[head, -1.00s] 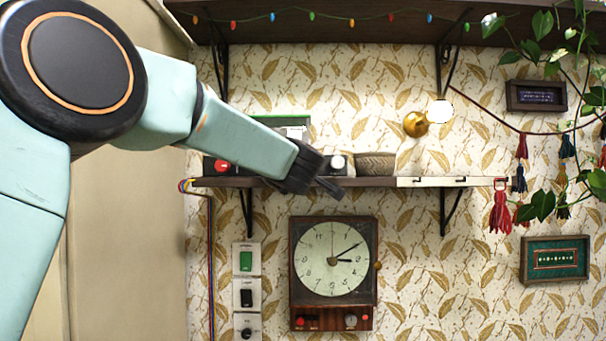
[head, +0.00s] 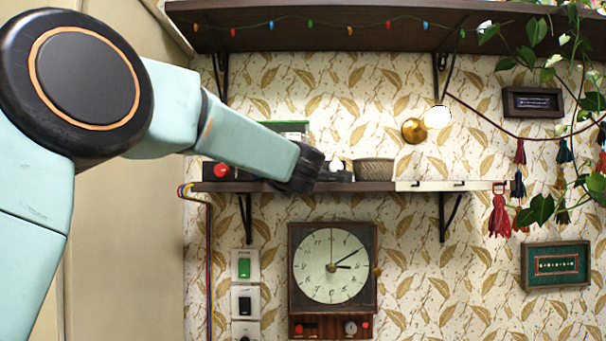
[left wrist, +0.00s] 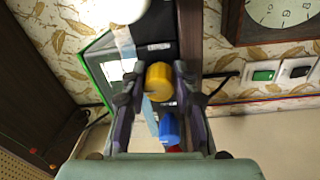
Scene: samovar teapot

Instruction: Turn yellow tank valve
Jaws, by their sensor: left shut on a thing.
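The yellow tank valve (left wrist: 158,80) is a round yellow knob, seen in the left wrist view between the two dark fingers of my left gripper (left wrist: 156,84). The fingers are shut on it, one on each side. A blue knob (left wrist: 169,128) and a bit of a red knob (left wrist: 174,149) lie nearer the wrist in that view. In the head view my left gripper (head: 308,171) is at the shelf in front of the dark apparatus, and it hides the yellow valve. A red knob (head: 221,170) shows to its left. My right gripper is in neither view.
The narrow shelf (head: 375,186) carries a woven bowl (head: 375,170) right of the gripper. A clock (head: 331,266) and wall switches (head: 244,265) are below. A gold wall lamp (head: 413,130) is at the right, and an upper shelf (head: 370,28) is above.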

